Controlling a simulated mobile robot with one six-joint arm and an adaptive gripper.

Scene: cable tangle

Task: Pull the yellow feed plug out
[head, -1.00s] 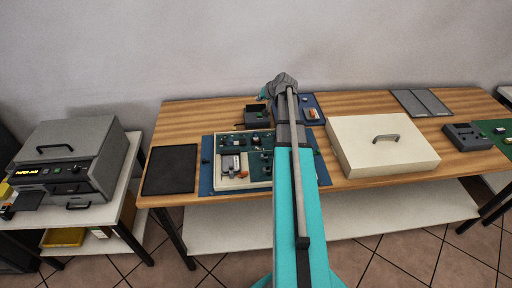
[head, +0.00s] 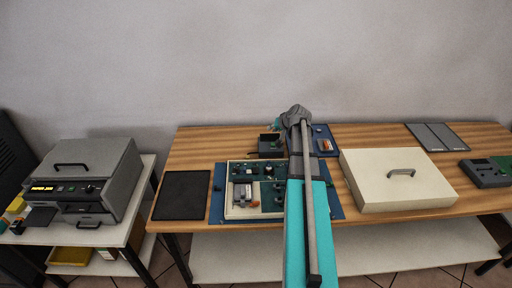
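I cannot make out a yellow feed plug or any cable to it in the head view. A cream-framed board (head: 228,212) with dark green panels and several small parts lies on a blue mat (head: 217,190) on the wooden table. A small grey block with an orange part beside it (head: 243,194) sits at its lower left. My teal and grey arm reaches over the board's right side and hides part of it. My gripper (head: 276,125) is beyond the arm's far end, mostly hidden behind the wrist, so its fingers cannot be read.
A grey machine (head: 95,165) with a lit yellow display stands on a white side table at left. A black mat (head: 181,195), a dark open box (head: 270,146), a cream lidded case (head: 395,182) and grey panels (head: 433,136) are on the wooden table. Bare wood lies at back left.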

